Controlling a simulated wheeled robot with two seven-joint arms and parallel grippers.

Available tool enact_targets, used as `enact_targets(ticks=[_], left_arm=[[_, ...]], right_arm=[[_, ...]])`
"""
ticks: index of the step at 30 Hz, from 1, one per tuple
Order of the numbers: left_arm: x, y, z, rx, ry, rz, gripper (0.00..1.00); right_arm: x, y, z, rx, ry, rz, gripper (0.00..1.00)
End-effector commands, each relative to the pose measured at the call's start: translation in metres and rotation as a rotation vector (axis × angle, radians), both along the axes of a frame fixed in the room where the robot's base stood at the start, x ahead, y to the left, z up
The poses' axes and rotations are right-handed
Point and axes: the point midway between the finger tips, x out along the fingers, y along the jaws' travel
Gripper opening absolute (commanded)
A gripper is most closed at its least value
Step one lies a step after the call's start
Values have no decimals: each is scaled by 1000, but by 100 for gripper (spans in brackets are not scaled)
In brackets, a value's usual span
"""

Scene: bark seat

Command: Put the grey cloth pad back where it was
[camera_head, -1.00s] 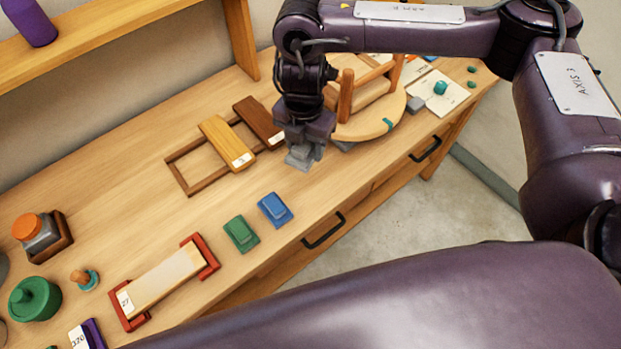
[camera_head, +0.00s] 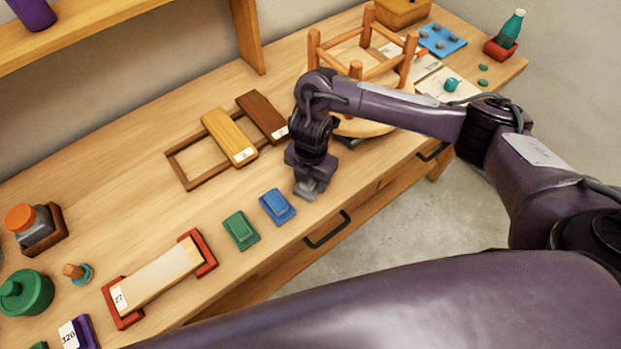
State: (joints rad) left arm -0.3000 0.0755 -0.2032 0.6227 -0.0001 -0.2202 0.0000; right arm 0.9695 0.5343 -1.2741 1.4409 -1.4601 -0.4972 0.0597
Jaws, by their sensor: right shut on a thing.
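My right gripper (camera_head: 311,178) points down over the front part of the bench, just right of the blue pad (camera_head: 277,206). It is shut on the grey cloth pad (camera_head: 308,189), which shows as a small grey piece below the fingers. The gripper hides part of the pad, and I cannot tell whether it touches the bench top. The green pad (camera_head: 241,230) lies left of the blue one, in line with it. My left gripper is not in view.
A wooden frame with yellow (camera_head: 230,136) and dark brown (camera_head: 262,117) blocks lies behind. An upturned stool (camera_head: 367,126) stands right of the gripper. A pale stone in a red holder (camera_head: 205,253) lies front left. Bench between frame and pads is clear.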

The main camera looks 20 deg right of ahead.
Motion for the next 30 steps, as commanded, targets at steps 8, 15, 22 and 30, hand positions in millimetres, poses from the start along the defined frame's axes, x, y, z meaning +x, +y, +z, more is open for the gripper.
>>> enact_targets(ticks=[8, 15, 22, 30], left_arm=[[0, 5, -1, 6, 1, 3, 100], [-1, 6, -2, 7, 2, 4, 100], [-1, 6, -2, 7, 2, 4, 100], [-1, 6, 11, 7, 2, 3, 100]], right_arm=[[0, 0, -1, 1, -1, 0, 25], [0, 0, -2, 1, -1, 0, 71], [0, 0, -2, 1, -1, 0, 71], [2, 0, 27, 0, -8, 3, 71]])
